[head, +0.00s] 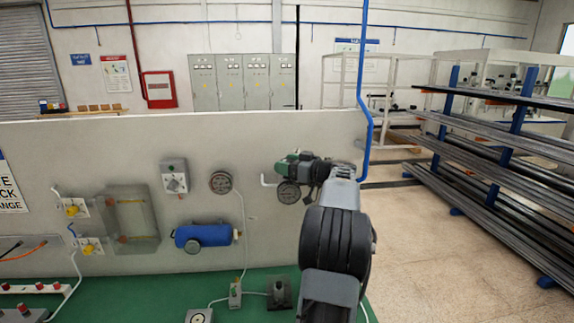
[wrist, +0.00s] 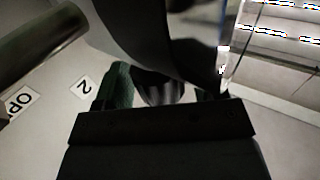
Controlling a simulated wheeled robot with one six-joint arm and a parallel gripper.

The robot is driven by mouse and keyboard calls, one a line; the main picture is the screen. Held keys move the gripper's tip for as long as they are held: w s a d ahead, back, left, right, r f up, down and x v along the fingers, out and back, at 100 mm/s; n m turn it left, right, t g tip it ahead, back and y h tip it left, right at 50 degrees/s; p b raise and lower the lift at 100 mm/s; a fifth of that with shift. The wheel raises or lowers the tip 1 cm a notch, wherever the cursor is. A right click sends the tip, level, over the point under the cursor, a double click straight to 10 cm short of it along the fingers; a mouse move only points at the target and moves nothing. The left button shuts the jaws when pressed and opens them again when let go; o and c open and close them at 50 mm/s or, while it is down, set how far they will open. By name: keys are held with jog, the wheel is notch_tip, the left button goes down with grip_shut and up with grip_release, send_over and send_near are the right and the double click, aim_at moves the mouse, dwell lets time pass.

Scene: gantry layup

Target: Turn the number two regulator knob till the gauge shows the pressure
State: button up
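The number two regulator shows in the head view as a small green body (head: 283,166) on the upright panel, with a round dark gauge (head: 288,192) just below it. The gauge's needle is too small to read. My gripper (head: 308,168) is right against the regulator's right side and hides its knob there. In the wrist view a white label with a "2" (wrist: 84,86) is beside a green part (wrist: 116,88), and a dark rounded part shows close to my gripper. I cannot tell whether the fingers are closed on the knob.
Left of it on the panel are another gauge (head: 221,182), a switch box (head: 174,176), a blue cylinder (head: 203,236) and a clear box (head: 131,217). Small fittings lie on the green bench top (head: 150,292). A blue pipe (head: 366,120) rises on the right. Racks (head: 500,150) stand beyond open floor.

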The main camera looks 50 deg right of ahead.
jog(key=c, duration=0.8)
jog(key=shift+f+b, duration=0.15)
jog(key=shift+b, duration=0.45)
